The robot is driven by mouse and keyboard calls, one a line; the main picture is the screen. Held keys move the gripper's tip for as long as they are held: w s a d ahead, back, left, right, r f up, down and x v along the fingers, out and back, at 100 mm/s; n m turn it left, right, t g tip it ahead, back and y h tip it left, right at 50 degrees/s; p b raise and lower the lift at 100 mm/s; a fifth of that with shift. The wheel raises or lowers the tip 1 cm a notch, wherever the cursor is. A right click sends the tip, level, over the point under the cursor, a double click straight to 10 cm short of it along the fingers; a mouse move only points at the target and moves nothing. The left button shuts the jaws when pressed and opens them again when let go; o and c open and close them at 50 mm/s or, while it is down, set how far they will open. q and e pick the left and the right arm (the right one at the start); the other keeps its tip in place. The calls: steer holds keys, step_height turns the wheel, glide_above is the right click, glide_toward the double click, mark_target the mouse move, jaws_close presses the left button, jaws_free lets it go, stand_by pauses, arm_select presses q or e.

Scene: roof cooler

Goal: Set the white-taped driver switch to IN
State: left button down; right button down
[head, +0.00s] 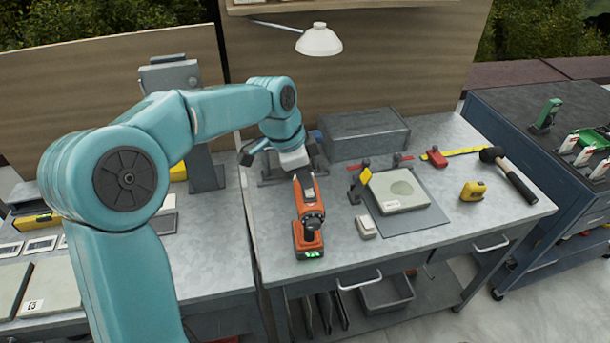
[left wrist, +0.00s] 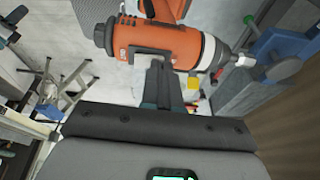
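The orange driver (head: 300,222) stands on the metal bench, with a black round part facing me and green lights low at its front. It also shows close up in the left wrist view (left wrist: 165,46). My left gripper (head: 296,172) is just behind the driver's top. My right gripper is not in view.
Right of the driver lie a small white block (head: 365,227), a grey mat (head: 432,218) with a pale plate (head: 398,197), a yellow tape measure (head: 472,191) and a hammer (head: 515,180). A grey box (head: 365,133) stands behind. Bare bench lies around the driver's front.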

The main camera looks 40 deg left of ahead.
arm_select(q)
steer(key=shift+s+d+f, duration=0.1)
steer(key=shift+s+f, duration=0.05)
steer(key=shift+f, duration=0.05)
steer(key=shift+s+d, duration=0.2)
steer(key=shift+s, duration=0.05)
steer(key=shift+s+d+r, duration=0.15)
steer(key=shift+s+d, duration=0.1)
steer(key=shift+w, duration=0.1)
